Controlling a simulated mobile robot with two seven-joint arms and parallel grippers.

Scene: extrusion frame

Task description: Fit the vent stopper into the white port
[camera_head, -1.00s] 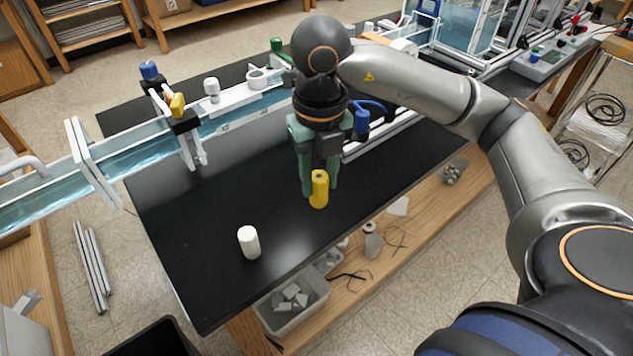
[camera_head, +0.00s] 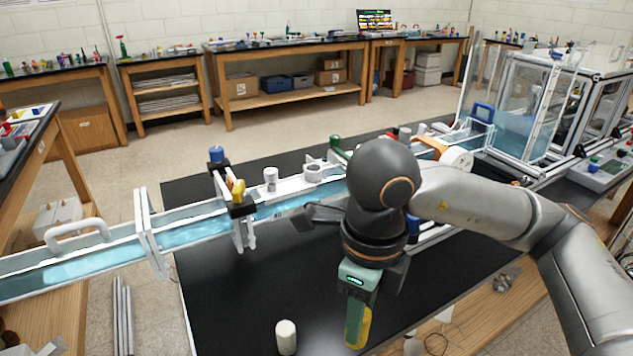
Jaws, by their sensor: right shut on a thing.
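My right gripper (camera_head: 354,330) hangs over the front part of the black table, fingers pointing down. It is shut on a yellow piece, which looks like the vent stopper (camera_head: 365,327). The green finger hides much of the yellow piece, and I cannot tell its clearance from the table. A white ring with a round opening, apparently the white port (camera_head: 314,173), sits on top of the water channel, behind and left of the gripper. The ring looks empty. My left gripper is out of view.
A white cylinder (camera_head: 286,337) stands on the black table (camera_head: 225,300) left of the gripper. The clear water channel (camera_head: 185,235) crosses behind, with a blue-knobbed clamp (camera_head: 217,155), a white fitting (camera_head: 270,178) and a green knob (camera_head: 335,142) along it. The table's front middle is mostly clear.

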